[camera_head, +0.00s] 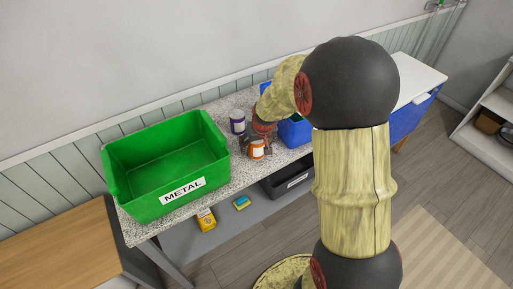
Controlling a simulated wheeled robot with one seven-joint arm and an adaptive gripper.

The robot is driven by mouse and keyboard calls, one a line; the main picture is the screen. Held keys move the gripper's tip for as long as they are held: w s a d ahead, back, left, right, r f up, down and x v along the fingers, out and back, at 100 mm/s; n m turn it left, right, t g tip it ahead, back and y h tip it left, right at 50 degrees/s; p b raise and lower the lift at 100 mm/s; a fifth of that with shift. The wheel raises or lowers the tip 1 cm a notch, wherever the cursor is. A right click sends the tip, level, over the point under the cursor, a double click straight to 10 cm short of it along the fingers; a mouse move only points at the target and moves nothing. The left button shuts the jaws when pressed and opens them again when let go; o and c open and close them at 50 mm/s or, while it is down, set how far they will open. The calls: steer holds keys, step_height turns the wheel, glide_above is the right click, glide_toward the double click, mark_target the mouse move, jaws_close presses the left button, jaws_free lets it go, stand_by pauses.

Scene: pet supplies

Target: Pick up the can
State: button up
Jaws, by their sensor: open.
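Two small can-like containers stand on the speckled counter (230,183), right of a green bin. One is purple with a pale label, the purple container (238,124). The other is orange with a white label, the orange container (257,149), nearer the counter's front edge. My gripper (255,142) is open and reaches down at the orange container, with the purple one just to its left and behind. My fingers are small and partly hidden, so I cannot tell whether they touch the orange container.
The green bin (165,160) labelled METAL fills the counter's left end. A blue bin (295,132) stands right of my gripper, partly hidden by my arm. A lower shelf holds a yellow box (206,219), a small sponge-like item (242,202) and a dark bin (288,182).

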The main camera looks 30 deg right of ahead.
steer(key=shift+x, duration=1)
steer(key=shift+r, duration=0.1)
steer(key=shift+c, duration=0.4)
steer(key=c, duration=1.1)
